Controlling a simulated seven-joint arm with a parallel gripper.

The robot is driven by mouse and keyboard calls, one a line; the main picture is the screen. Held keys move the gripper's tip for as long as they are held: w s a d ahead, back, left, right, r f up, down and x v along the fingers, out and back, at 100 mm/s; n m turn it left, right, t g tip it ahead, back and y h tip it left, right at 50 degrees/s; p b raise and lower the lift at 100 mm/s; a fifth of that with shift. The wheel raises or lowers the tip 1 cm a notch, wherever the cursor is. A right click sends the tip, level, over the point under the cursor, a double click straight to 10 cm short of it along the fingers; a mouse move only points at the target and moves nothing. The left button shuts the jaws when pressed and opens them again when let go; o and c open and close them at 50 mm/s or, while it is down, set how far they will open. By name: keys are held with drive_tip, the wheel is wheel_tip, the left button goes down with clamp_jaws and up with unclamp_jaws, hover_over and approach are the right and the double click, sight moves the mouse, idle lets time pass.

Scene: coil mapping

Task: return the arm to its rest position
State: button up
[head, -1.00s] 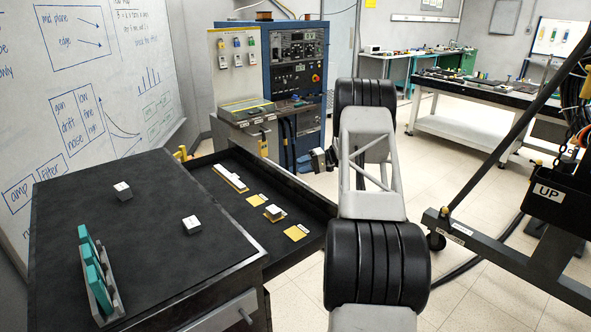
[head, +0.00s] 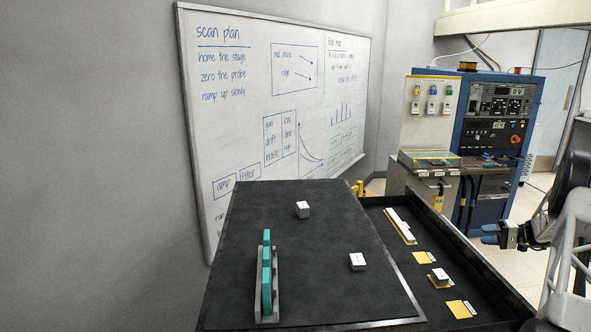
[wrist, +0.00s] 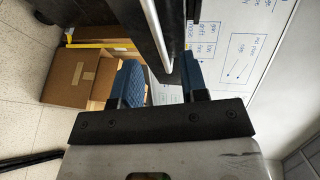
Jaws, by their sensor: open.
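My gripper (head: 508,235) is at the right side of the head view, in the air to the right of the open drawer, with my arm at the right edge. In the wrist view its two blue-padded fingers (wrist: 162,82) stand apart, and I see nothing held between them. A dark edge with a pale metal strip shows beyond and between the fingers. The gripper looks clear of the blocks on the bench.
The black bench top (head: 330,300) carries two pale cubes, one farther back (head: 302,209) and one nearer (head: 357,262), and a rack of teal plates (head: 266,275). The open drawer (head: 490,310) holds yellow pads and pale blocks. Cardboard boxes (wrist: 78,80) show in the wrist view.

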drive_tip(key=s+a+r+g+h, duration=0.1)
drive_tip(key=s+a+r+g, duration=0.1)
drive_tip(key=a+r, duration=0.6)
drive_tip(key=s+a+r+g+h, duration=0.1)
drive_tip(key=s+a+r+h, duration=0.15)
drive_tip(key=a, duration=0.85)
drive_tip(key=s+a+r+g+h, duration=0.1)
drive_tip(key=s+a+r+g, duration=0.1)
drive_tip(key=a+r, duration=0.6)
drive_tip(key=s+a+r+n+g+h, duration=0.1)
drive_tip(key=s+a+r+h, duration=0.1)
drive_tip(key=s+a, duration=0.65)
drive_tip(key=s+a+r+h, duration=0.25)
drive_tip(key=s+a, duration=0.35)
drive_tip(key=a, duration=0.5)
drive_tip(key=s+a+f+n+t+h, duration=0.1)
drive_tip(key=s+a+h, duration=0.2)
drive_tip(key=s, duration=1.1)
drive_tip(key=s+a+f+n+t+h, duration=0.1)
drive_tip(key=s+a+f+h, duration=0.1)
drive_tip(key=s+a, duration=0.6)
drive_tip(key=s, duration=0.7)
drive_tip(key=shift+a+f+t+h, duration=0.2)
drive_tip(key=shift+a+t+h, duration=0.1)
drive_tip(key=shift+h, duration=0.1)
